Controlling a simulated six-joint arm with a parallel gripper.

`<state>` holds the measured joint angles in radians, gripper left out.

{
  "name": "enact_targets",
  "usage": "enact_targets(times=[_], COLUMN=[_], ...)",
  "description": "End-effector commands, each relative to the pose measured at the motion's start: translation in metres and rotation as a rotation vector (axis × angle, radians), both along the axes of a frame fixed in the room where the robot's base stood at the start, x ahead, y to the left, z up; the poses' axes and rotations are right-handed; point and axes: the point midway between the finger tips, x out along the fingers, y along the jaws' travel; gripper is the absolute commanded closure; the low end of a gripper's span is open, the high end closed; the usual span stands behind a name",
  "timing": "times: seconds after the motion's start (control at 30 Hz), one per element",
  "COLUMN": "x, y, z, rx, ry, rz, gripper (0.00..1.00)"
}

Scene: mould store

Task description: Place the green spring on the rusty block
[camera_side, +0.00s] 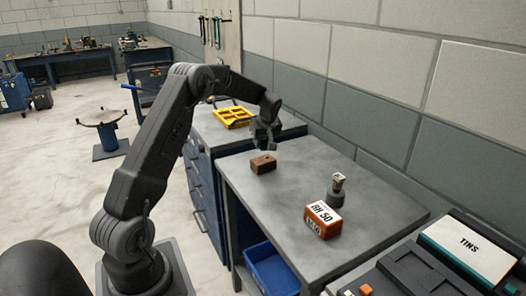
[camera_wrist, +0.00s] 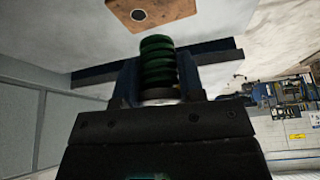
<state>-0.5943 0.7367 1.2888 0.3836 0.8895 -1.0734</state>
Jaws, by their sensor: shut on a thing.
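The rusty block (camera_side: 263,164) is a small brown block with a dark hole in its top, lying on the grey table toward its far left end. It also shows at the top of the wrist view (camera_wrist: 152,12). My gripper (camera_side: 267,146) is above the block and points down. In the wrist view my gripper (camera_wrist: 158,88) is shut on the green spring (camera_wrist: 157,58), which sits between the two fingers with its coils sticking out past them. The spring appears apart from the block. In the side view the spring is too dark and small to make out.
An orange and white box (camera_side: 322,219) and a small dark-based part (camera_side: 337,190) stand nearer on the grey table (camera_side: 290,190). A yellow tray (camera_side: 232,117) lies on the cabinet behind. A blue bin (camera_side: 270,270) is below. The wall runs along the right.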

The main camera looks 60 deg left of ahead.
Motion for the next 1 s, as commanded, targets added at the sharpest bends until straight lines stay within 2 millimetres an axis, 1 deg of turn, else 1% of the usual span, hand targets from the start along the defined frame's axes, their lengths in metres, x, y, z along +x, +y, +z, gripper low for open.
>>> enact_targets(times=[0.13,0.3,0.33,0.73,0.77,1.0], x=[0.001,0.0,0.0,0.0,0.0,0.0], y=[0.0,-0.001,-0.001,0.0,0.0,0.0], z=[-0.011,-0.036,-0.038,-0.044,-0.044,-0.044], rx=[-0.001,-0.003,-0.002,-0.001,-0.001,-0.001], ry=[0.001,0.003,0.002,0.0,0.0,0.0], rz=[-0.001,0.0,-0.001,-0.001,-0.001,-0.001], gripper=[0.89,0.89,0.89,0.89,0.62,0.39])
